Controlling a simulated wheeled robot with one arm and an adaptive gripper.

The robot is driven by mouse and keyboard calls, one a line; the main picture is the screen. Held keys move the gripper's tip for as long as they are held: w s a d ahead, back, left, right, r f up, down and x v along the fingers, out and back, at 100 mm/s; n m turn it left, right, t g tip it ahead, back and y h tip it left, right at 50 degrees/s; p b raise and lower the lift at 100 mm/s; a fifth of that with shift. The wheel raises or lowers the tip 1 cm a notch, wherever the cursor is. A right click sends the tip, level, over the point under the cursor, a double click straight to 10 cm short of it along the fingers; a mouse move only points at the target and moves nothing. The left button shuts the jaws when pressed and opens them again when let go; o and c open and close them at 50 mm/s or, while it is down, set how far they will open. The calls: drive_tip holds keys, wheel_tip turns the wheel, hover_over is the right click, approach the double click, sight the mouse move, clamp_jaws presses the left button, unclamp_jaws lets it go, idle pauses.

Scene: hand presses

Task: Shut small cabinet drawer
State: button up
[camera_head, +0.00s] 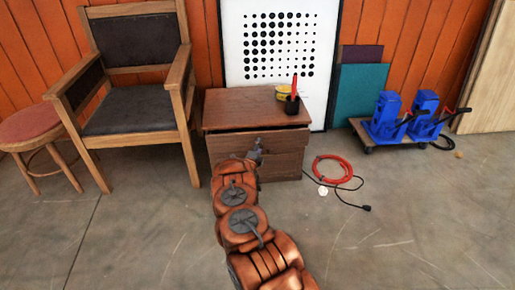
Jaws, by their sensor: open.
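The small wooden cabinet (245,104) stands against the back wall, in the middle of the camera_head view. Its drawer (285,139) is at the upper front, below the top board. The drawer seems to stick out a little, with a dark gap under the top, but how far is hard to tell. My gripper (257,147) is open and small in this view, in front of the drawer front near its middle. Whether it touches the drawer cannot be told. My copper-coloured arm reaches up from the bottom and hides part of the cabinet's lower left front.
A black cup (292,104) with a red-handled item and a yellow roll (283,91) are on the cabinet top. A wooden armchair (130,75) and stool (37,135) stand left. A red hose coil (333,169) and black cable lie right. Blue presses (386,117) sit on a dolly.

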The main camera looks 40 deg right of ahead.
drive_tip(key=shift+x, duration=0.8)
clamp_jaws()
